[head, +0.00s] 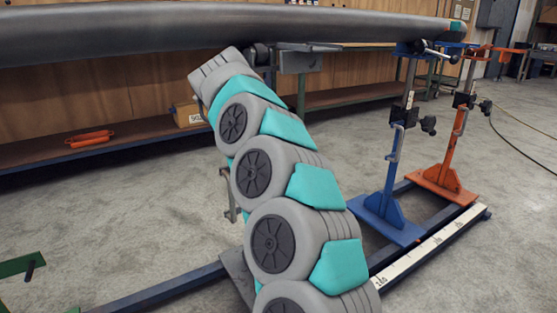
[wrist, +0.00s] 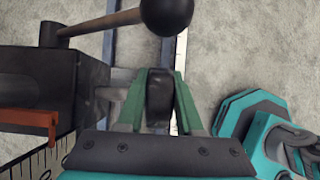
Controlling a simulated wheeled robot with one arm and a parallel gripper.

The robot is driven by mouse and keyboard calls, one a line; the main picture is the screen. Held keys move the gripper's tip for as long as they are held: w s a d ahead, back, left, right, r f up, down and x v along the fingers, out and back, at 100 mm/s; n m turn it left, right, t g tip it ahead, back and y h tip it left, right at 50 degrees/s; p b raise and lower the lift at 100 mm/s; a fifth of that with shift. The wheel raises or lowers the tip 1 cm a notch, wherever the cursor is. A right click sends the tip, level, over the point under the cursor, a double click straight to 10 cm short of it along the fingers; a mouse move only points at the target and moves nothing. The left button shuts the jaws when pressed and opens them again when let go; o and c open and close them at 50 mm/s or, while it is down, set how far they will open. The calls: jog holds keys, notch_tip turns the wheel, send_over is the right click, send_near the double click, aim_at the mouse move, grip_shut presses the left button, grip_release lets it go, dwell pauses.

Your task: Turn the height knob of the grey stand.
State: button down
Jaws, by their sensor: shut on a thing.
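The grey stand (head: 300,60) holds up the long grey pipe (head: 160,32) in the head view. Most of its post is hidden behind my arm, and part of its base (head: 236,272) shows at the arm's left. In the wrist view, my gripper (wrist: 158,88) has its two green fingers on either side of the black height knob (wrist: 159,98) and is shut on it. The knob sits beside a dark block (wrist: 65,85) of the stand. In the head view the fingers and knob are hidden by my arm.
A lever with a black ball end (wrist: 166,12) lies just above the fingers in the wrist view. A blue stand (head: 390,180) and an orange stand (head: 452,155) stand to the right on the rail, beside a white scale (head: 430,243). A workbench (head: 80,148) runs behind.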

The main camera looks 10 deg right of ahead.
jog(key=y+p, duration=0.1)
jog(key=p, duration=0.1)
jog(key=g+y+p, duration=0.1)
jog(key=p, duration=0.1)
jog(key=shift+r, duration=0.3)
jog(key=y+p, duration=0.1)
jog(key=p, duration=0.1)
jog(key=shift+d+f+y+p, duration=0.1)
jog(key=shift+f+y+p, duration=0.05)
jog(key=shift+y+p, duration=0.2)
jog(key=shift+f+g+y+p, duration=0.15)
jog(key=shift+g+y+p, duration=0.15)
jog(key=shift+p, duration=0.75)
jog(key=shift+f+y+p, duration=0.25)
jog(key=shift+y+p, duration=0.1)
jog(key=shift+p, duration=0.4)
jog(key=shift+f, duration=0.1)
jog(key=c, duration=0.6)
grip_release()
jog(key=shift+o, duration=0.2)
